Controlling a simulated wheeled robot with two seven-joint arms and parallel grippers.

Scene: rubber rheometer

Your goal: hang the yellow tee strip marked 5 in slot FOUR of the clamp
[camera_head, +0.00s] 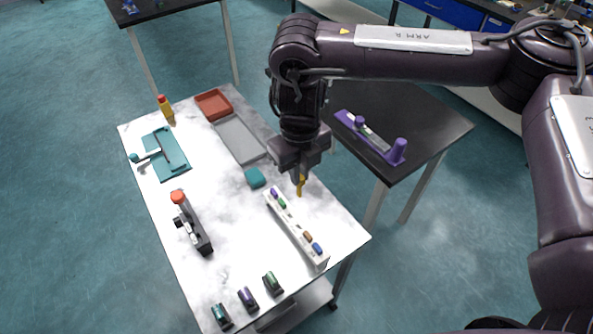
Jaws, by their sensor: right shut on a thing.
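My right gripper (299,178) comes down from above over the right side of the white marbled table (230,200). It is shut on the yellow tee strip (300,187), which hangs below the fingers. The mark on the strip is too small to read. A long white block (296,229) stands just below and left of it in the picture, with purple, green, orange and blue pieces along its top and a gap in the middle. I cannot tell for sure which fixture is the clamp, and no slot numbers are readable. My left gripper is out of view.
A dark device with a red knob (193,224), a teal plate with a tool (164,154), a yellow bottle (165,107), trays (237,139) and a teal block (255,178) stand on the table. Small coloured clips (247,298) line the front. A purple fixture (378,141) lies on the dark table.

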